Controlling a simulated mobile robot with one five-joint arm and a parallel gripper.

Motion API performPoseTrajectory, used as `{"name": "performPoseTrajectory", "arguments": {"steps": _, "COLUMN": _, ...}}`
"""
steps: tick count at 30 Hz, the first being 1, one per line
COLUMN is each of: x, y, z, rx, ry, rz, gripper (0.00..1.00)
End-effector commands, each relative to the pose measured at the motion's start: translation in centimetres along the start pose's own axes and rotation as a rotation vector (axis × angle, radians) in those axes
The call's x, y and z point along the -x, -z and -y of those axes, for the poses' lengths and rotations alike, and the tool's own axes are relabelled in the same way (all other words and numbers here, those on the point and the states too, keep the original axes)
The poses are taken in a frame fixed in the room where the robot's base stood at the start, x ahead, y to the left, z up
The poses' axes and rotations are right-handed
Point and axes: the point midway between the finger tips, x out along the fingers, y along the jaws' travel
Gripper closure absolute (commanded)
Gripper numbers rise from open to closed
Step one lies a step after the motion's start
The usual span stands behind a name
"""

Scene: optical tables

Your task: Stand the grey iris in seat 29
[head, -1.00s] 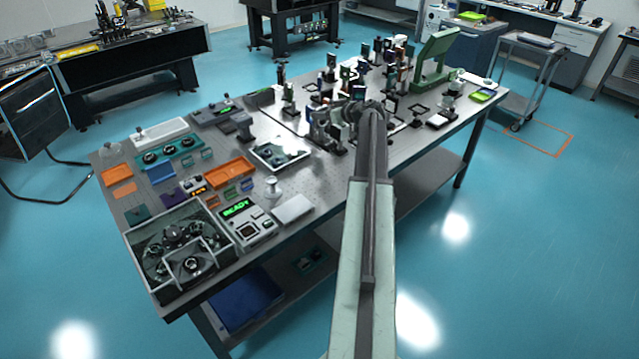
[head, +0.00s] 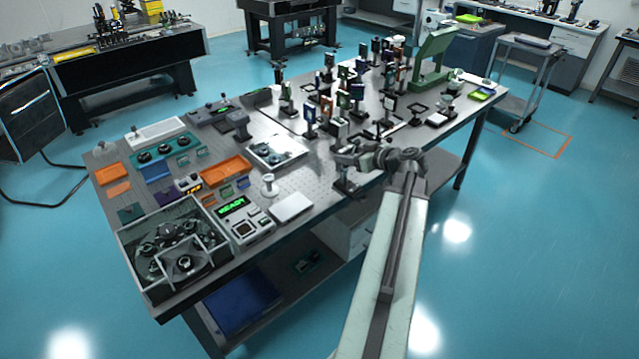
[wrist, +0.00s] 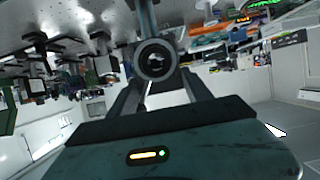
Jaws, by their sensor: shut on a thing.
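My gripper (head: 347,157) is at the front edge of the optical table (head: 205,158). It is shut on the grey iris, a dark grey ring with a central opening, seen between the fingers in the wrist view (wrist: 157,60). The iris's post runs from the ring toward the table side of that picture. In the head view the post and a dark foot (head: 345,187) hang below the gripper, looking upright. I cannot tell whether the foot touches the table. Seat 29 cannot be picked out; no seat number is readable.
Several mounted optics (head: 335,105) stand close together behind my gripper. A white flat block (head: 291,207), a small white knobbed post (head: 268,186) and a box with a green READY display (head: 240,218) lie to the left. A green stand (head: 432,60) is at the far right.

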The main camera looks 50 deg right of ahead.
Motion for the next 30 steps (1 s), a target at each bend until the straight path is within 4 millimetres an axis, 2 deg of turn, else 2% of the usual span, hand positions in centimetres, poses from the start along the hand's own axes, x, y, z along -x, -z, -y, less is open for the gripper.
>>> {"name": "performPoseTrajectory", "arguments": {"steps": 6, "x": 0.2, "y": -0.1, "z": 0.3, "rx": 0.0, "ry": 0.001, "rz": -0.002, "gripper": 1.0}}
{"name": "performPoseTrajectory", "arguments": {"steps": 11, "x": -1.2, "y": 0.3, "z": 0.2, "rx": 0.001, "ry": 0.002, "rz": -0.002, "gripper": 1.0}}
{"name": "performPoseTrajectory", "arguments": {"steps": 17, "x": -4.6, "y": 1.3, "z": 0.2, "rx": 0.001, "ry": 0.003, "rz": -0.003, "gripper": 1.0}}
{"name": "performPoseTrajectory", "arguments": {"steps": 27, "x": -11.9, "y": 3.6, "z": 0.4, "rx": 0.0, "ry": 0.004, "rz": -0.002, "gripper": 1.0}}
{"name": "performPoseTrajectory", "arguments": {"steps": 30, "x": -13.2, "y": 4.0, "z": 0.5, "rx": 0.001, "ry": 0.002, "rz": -0.002, "gripper": 1.0}}
